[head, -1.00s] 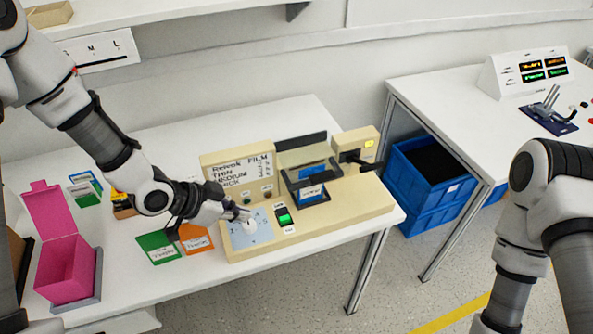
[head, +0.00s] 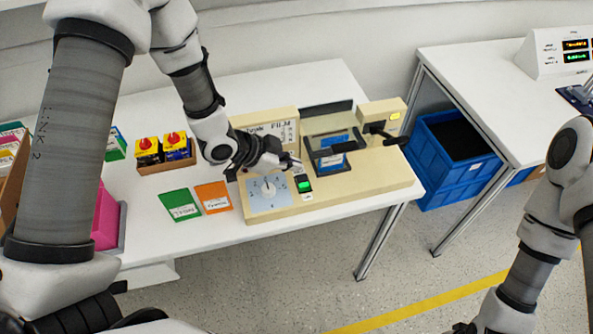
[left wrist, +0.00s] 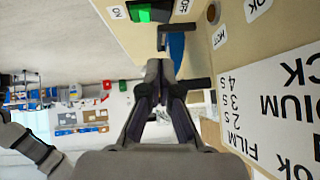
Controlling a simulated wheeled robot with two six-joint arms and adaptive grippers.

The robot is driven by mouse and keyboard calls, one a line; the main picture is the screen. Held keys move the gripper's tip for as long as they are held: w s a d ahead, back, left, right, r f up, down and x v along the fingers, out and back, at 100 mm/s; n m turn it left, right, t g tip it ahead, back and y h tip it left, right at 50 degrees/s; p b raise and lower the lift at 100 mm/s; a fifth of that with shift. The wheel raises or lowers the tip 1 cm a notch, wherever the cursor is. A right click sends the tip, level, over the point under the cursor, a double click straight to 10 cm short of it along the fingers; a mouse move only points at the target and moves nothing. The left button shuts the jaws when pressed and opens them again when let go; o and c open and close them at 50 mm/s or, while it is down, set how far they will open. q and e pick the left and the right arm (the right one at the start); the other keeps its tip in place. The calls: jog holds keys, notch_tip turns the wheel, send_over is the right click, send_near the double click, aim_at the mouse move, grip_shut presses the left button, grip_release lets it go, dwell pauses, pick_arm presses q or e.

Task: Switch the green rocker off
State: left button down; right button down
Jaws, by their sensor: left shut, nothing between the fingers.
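The green rocker (head: 304,186) sits in a dark frame on the front of the beige machine (head: 350,185), right of the dial plate. It looks lit green. In the left wrist view the rocker (left wrist: 144,13) is at the top edge, partly cut off, with small white labels on either side. My left gripper (head: 293,164) is shut and empty, above the machine and just behind the rocker, apart from it. In the left wrist view my left fingers (left wrist: 160,70) are together, pointing up the picture. My right arm shows at the right, but its gripper does not.
A white knob (head: 268,188) on a pale blue plate is just left of the rocker. Green (head: 181,205) and orange (head: 214,197) cards lie left. A blue crate (head: 455,160) stands beyond the table.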

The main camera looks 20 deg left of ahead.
aim_at(304, 177)
pick_arm(q)
jog(key=f, duration=0.2)
jog(key=w+f, duration=0.1)
jog(key=f, duration=0.1)
jog(key=shift+w+d+f+p, duration=0.1)
jog(key=shift+d+p, duration=0.25)
jog(key=shift+p, duration=0.05)
jog(key=shift+a+f, duration=0.15)
jog(key=shift+f, duration=0.35)
jog(key=shift+w+f, duration=0.1)
jog(key=shift+f, duration=0.25)
jog(key=shift+r, duration=0.15)
